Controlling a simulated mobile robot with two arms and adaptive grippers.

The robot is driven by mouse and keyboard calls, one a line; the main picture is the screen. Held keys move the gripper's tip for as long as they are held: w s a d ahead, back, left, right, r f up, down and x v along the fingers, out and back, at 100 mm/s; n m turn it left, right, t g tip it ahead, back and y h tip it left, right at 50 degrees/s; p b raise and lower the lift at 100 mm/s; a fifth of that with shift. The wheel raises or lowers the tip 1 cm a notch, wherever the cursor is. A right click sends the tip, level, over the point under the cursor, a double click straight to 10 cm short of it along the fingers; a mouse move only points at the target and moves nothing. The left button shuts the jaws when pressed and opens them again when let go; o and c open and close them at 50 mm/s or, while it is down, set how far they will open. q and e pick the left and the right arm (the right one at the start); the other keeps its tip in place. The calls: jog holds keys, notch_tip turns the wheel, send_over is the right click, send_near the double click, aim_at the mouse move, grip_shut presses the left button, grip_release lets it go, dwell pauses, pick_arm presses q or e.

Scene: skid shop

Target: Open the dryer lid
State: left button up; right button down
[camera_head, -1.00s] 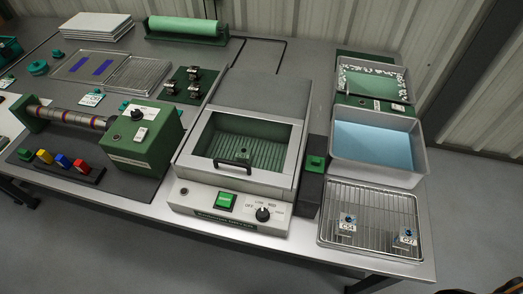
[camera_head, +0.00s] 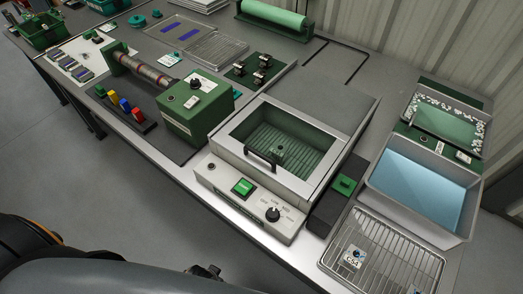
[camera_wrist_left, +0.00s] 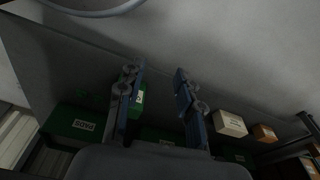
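The dryer (camera_head: 240,205) is a light grey box on the bench in the head view, with a green switch and a black knob on its front panel. Its lid (camera_head: 300,184) is down, with a window through which a ribbed green floor shows. A black handle (camera_head: 262,160) sits at the lid's front edge. My left gripper (camera_wrist_left: 155,95) is open and empty in the left wrist view, its two fingers apart. In the head view only a small dark part of it (camera_head: 206,271) seems to show at the bottom, below and in front of the dryer. My right gripper is not in view.
A green motor box with a roller (camera_head: 195,105) stands left of the dryer. A dark block with a green top (camera_head: 335,200), a wire rack (camera_head: 385,255) and a blue-filled tray (camera_head: 415,185) stand right. The left wrist view shows green boxes (camera_wrist_left: 85,125) around a shelf.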

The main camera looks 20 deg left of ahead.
pick_arm(q)
jog(key=w+r+t+b, duration=0.1)
jog(key=w+r, duration=0.4)
jog(key=r, duration=0.7)
jog(key=w+r+t+b, duration=0.1)
jog(key=w+r, duration=0.3)
jog(key=r, duration=0.8)
jog(key=w+d+r+m+t, duration=0.1)
jog(key=w+r+m+t, duration=0.8)
jog(key=w+r, duration=1.15)
jog(key=w+d+r+m+t+h, duration=0.1)
jog(key=d+r+m+t+h, duration=0.35)
jog(key=r, duration=0.35)
jog(key=w+d+r+m+t+h, duration=0.2)
jog(key=d+r+m+t+h, duration=0.15)
jog(key=r+m, duration=0.35)
jog(key=s+d+r+m+g+h, duration=0.2)
jog(key=d+r+m+g+h, duration=0.45)
jog(key=m, duration=0.45)
jog(key=m+g+y, duration=1)
jog(key=m+g, duration=0.4)
jog(key=m, duration=1.1)
send_near(262, 156)
jog(key=p+x, duration=0.4)
jog(key=x, duration=0.2)
jog(key=shift+d+f, duration=0.15)
jog(key=shift+f, duration=0.2)
jog(key=shift+d+f, duration=0.2)
jog(key=shift+f, duration=0.35)
